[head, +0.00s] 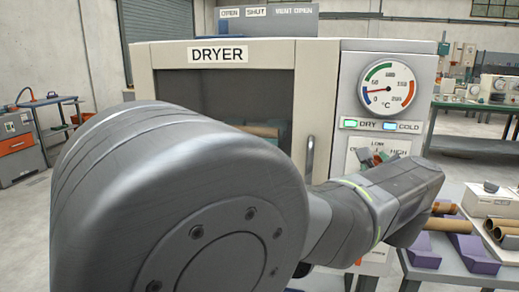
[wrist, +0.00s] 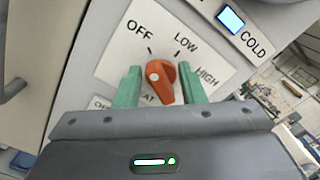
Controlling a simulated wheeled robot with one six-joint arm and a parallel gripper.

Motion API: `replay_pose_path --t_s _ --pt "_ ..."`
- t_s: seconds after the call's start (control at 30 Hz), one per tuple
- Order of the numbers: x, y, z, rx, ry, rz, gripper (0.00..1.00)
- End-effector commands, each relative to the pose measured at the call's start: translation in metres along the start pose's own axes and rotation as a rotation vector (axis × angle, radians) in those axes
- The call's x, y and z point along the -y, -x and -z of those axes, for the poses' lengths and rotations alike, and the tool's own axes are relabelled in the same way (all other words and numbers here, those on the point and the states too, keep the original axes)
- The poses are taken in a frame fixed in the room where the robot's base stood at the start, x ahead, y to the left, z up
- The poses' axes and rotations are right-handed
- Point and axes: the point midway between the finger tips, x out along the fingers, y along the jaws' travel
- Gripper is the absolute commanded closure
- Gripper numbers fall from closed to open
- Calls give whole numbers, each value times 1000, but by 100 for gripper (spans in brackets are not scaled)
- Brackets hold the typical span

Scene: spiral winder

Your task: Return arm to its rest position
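My gripper (wrist: 160,78) is at the dryer's control panel, with its green fingers on either side of an orange knob (wrist: 160,90). The fingers look open, with a small gap on each side of the knob. OFF, LOW and HIGH are printed around the knob; I cannot tell exactly which mark it points at. A lower label is partly hidden. In the head view, my arm crosses the front of the dryer (head: 320,70), and my gripper (head: 376,156) is at the panel below the lamps.
The dryer door is shut, with a handle (head: 310,158) right of its window. The gauge (head: 387,88) needle points left, low on the scale. The DRY lamp (head: 350,123) and COLD lamp (head: 391,126) are lit. At right, a table holds brown tubes on purple stands (head: 470,250).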

Motion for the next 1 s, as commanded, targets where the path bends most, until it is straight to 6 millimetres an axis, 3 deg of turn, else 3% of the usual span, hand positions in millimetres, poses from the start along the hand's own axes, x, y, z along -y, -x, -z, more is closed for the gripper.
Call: replay_pose_path --t_s 0.5,1.0 --pt "6 0 -1 -2 -300 0 64" --pt "4 0 1 0 -347 1 64"
